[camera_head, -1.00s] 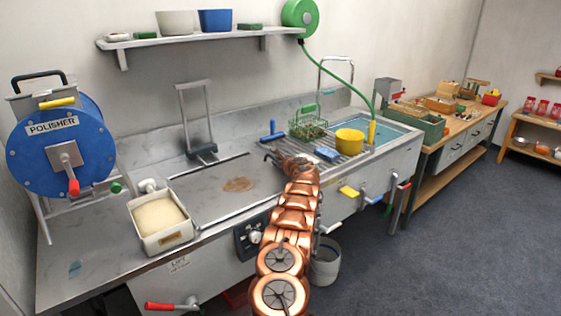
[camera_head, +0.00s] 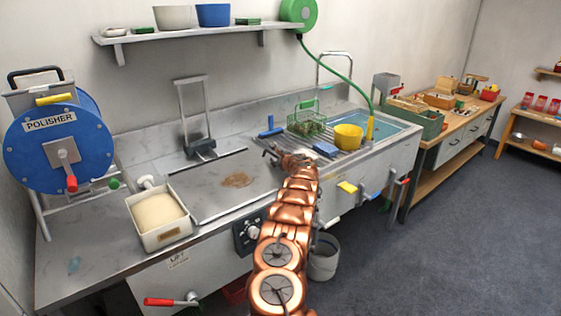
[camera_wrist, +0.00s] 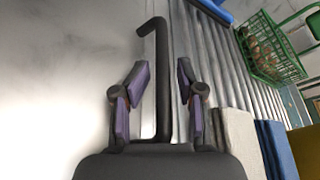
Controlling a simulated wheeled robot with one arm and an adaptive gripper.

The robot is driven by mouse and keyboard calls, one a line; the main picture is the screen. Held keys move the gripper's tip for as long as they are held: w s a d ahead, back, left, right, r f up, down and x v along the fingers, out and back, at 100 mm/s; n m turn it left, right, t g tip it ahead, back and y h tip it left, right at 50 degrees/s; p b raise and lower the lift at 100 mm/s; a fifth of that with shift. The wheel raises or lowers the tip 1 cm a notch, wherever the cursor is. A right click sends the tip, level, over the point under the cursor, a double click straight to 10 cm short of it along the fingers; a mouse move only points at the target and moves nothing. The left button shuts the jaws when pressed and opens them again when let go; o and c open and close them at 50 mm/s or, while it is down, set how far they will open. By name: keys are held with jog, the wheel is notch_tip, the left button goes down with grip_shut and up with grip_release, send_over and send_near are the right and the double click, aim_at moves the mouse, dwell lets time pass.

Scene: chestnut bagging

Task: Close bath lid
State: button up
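The steel counter holds a flat, lid-like metal panel (camera_head: 205,190) with a brown stain and a dark slot along its back edge. I take this panel to be the bath lid, and it looks level with the counter. An upright grey frame (camera_head: 193,112) stands behind it. My gripper (camera_head: 274,155) is over the counter between the panel and the ribbed drainer. In the wrist view, my gripper (camera_wrist: 161,90) has its two purple-padded fingers spread. A black hooked rod (camera_wrist: 162,85) lies between them, apparently touching neither. What the rod belongs to is unclear.
The ribbed drainer (camera_wrist: 215,75) carries a green wire basket (camera_head: 306,122) and a yellow bowl (camera_head: 348,137). A blue-handled tool (camera_head: 271,128) lies behind my gripper. A cream tray (camera_head: 160,217) and blue polisher (camera_head: 55,148) stand left. A grey bucket (camera_head: 323,258) is below.

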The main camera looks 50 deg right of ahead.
jog(key=shift+v, duration=0.85)
jog(key=shift+s+a+r, duration=0.15)
jog(key=shift+s+a, duration=0.25)
jog(key=shift+s, duration=0.1)
jog(key=shift+s+a+r, duration=0.3)
jog(key=shift+s+r, duration=0.15)
jog(key=shift+s, duration=0.2)
jog(key=shift+s+a, duration=0.2)
jog(key=shift+s, duration=0.05)
jog(key=shift+v, duration=2.75)
jog(key=shift+s+a+r, duration=0.1)
jog(key=shift+s+a, duration=0.15)
jog(key=shift+s, duration=0.1)
